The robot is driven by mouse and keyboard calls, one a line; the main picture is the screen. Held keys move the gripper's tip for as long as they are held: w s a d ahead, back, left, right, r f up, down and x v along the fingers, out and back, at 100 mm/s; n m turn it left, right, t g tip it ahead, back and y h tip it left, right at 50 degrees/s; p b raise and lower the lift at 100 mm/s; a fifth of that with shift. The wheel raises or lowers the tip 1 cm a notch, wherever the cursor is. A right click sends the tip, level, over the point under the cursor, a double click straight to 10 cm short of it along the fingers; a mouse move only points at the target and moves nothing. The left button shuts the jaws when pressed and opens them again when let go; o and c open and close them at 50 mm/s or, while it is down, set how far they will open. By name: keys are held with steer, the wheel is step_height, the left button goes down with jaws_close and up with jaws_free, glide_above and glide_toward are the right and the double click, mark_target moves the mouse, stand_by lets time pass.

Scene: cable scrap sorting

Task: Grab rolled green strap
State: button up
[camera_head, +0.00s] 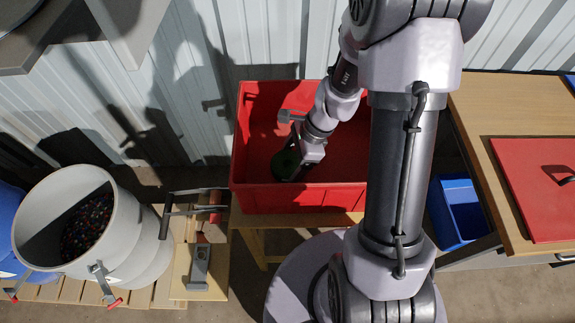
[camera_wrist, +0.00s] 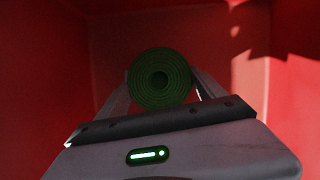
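The rolled green strap (camera_head: 286,164) is inside the red bin (camera_head: 262,200), near its left side, partly hidden by my arm. In the wrist view the strap (camera_wrist: 160,80) shows its round coiled face, centred between my gripper's two fingers (camera_wrist: 161,92). In the head view my gripper (camera_head: 298,168) reaches down into the bin at the strap. The fingers stand about as far apart as the roll is wide, one on each side. Whether they press on it or only surround it is not clear. The strap's underside is hidden.
Red bin walls rise close around my gripper. A grey drum (camera_head: 130,235) with dark granules stands at the left. A blue bin (camera_head: 458,210) and a wooden table (camera_head: 508,112) with a red panel (camera_head: 540,185) are at the right.

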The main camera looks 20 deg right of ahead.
steer(key=c, duration=0.4)
